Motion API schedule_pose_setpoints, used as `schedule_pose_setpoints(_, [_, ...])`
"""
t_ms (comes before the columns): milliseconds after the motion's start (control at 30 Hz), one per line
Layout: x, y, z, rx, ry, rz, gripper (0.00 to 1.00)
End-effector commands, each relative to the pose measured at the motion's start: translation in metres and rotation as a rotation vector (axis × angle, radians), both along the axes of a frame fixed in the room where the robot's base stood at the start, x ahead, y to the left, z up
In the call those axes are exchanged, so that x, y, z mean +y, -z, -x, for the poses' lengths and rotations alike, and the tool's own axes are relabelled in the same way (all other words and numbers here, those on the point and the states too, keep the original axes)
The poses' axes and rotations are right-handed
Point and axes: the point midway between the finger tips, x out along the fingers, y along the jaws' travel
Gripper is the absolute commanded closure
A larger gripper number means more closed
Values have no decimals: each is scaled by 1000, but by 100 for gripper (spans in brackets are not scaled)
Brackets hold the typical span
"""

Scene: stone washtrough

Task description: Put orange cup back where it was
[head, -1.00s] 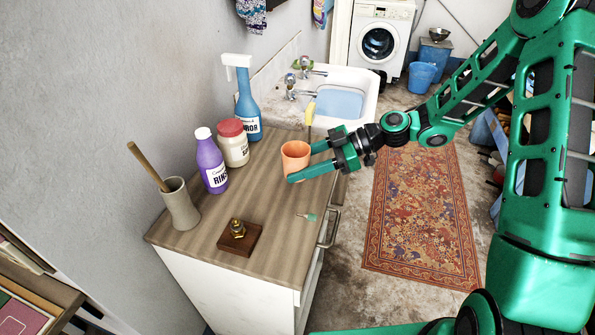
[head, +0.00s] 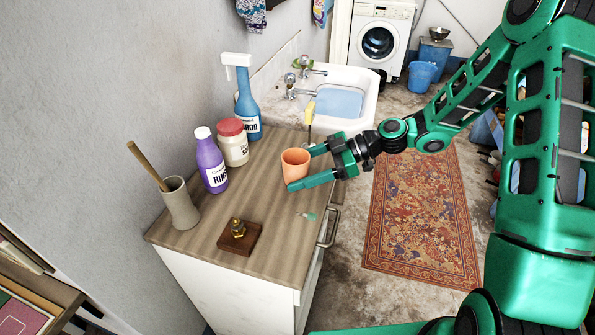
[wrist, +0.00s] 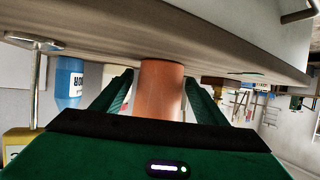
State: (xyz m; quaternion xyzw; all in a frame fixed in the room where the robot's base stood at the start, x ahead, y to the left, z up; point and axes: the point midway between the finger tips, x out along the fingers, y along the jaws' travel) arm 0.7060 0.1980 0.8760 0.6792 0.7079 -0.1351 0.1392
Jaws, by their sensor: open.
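The orange cup (head: 295,162) stands upright at the right-hand part of the wooden counter. My gripper (head: 309,168) reaches in from the right at counter height, its two green fingers apart. One finger lies on the far side of the cup and the other on the near side, with the tips beside it. In the wrist view the cup (wrist: 161,92) sits between the two fingers. Gaps on both sides are small, and I cannot tell whether either finger touches it.
A purple bottle (head: 211,162), a red-lidded jar (head: 233,145) and a blue spray bottle (head: 247,105) stand along the wall. The counter (head: 265,200) centre is clear.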

Motion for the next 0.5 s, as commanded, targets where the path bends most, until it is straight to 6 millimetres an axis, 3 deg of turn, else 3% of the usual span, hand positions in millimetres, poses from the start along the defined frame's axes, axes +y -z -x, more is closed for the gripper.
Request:
schedule_pose_setpoints(167, [-19,-8,-2,-2,3,1,33])
schedule_pose_setpoints(500, [-81,-34,-4,-2,2,1,33])
